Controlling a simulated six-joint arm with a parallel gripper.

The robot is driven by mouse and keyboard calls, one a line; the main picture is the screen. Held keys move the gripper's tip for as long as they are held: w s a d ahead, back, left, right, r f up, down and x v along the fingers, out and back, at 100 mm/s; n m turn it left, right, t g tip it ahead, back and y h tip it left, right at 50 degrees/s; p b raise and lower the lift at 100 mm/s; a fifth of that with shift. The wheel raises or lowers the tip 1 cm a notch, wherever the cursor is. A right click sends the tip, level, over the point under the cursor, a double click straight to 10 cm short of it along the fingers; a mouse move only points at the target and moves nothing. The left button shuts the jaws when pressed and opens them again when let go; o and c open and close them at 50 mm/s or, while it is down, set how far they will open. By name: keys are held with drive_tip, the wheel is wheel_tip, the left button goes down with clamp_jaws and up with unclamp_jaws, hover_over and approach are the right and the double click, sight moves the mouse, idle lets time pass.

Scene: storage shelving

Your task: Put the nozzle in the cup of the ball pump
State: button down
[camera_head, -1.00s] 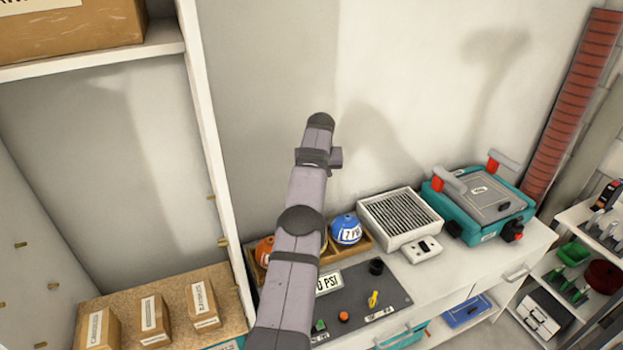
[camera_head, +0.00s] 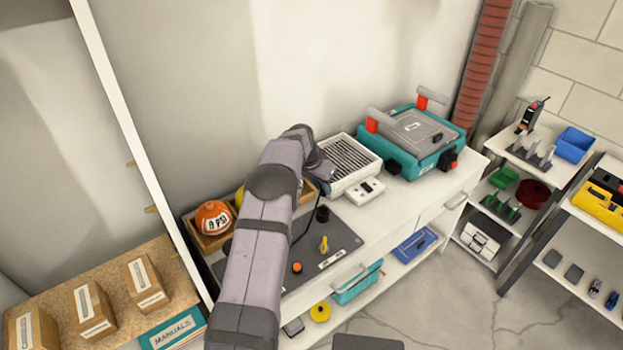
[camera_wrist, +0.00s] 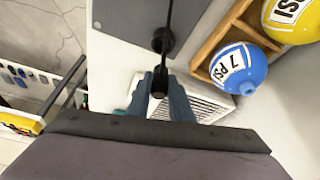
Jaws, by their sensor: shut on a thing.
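My gripper (camera_wrist: 160,98) is shut on the nozzle (camera_wrist: 159,82), a small dark piece between the blue-grey fingers in the wrist view. A thin black hose (camera_wrist: 167,18) runs from it. In the head view the hose (camera_head: 306,224) hangs in a curve to the grey panel, and my gripper (camera_head: 325,181) is partly hidden by the wrist. The black cup (camera_head: 322,214) stands on the dark grey panel (camera_head: 345,236) of the ball pump. In the wrist view the cup (camera_wrist: 164,41) shows just beyond the nozzle, behind the hose; I cannot tell the height gap.
A wooden tray (camera_head: 188,224) with an orange ball (camera_head: 213,217) lies behind the panel; the wrist view shows a blue ball (camera_wrist: 238,68) and yellow ball (camera_wrist: 292,20). A white vented box (camera_head: 349,162) and teal case (camera_head: 414,140) stand to the right.

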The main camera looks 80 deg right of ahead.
drive_tip(key=shift+f, duration=0.1)
idle(0.5)
drive_tip(key=shift+f+b, duration=2.2)
drive_tip(key=shift+f, duration=0.55)
drive_tip(key=shift+f+b, duration=1.55)
drive_tip(key=shift+f, duration=0.2)
idle(0.6)
drive_tip(key=c, duration=1.5)
unclamp_jaws()
drive_tip(key=shift+c, duration=0.9)
drive_tip(key=shift+a, duration=0.1)
drive_tip(key=shift+s+r, duration=0.1)
drive_tip(key=shift+r, duration=0.05)
drive_tip(key=o, duration=0.3)
drive_tip(key=shift+r+p, duration=0.25)
drive_tip(key=shift+p, duration=0.05)
drive_tip(key=shift+r+p, duration=1.95)
drive_tip(key=shift+r, duration=1.7)
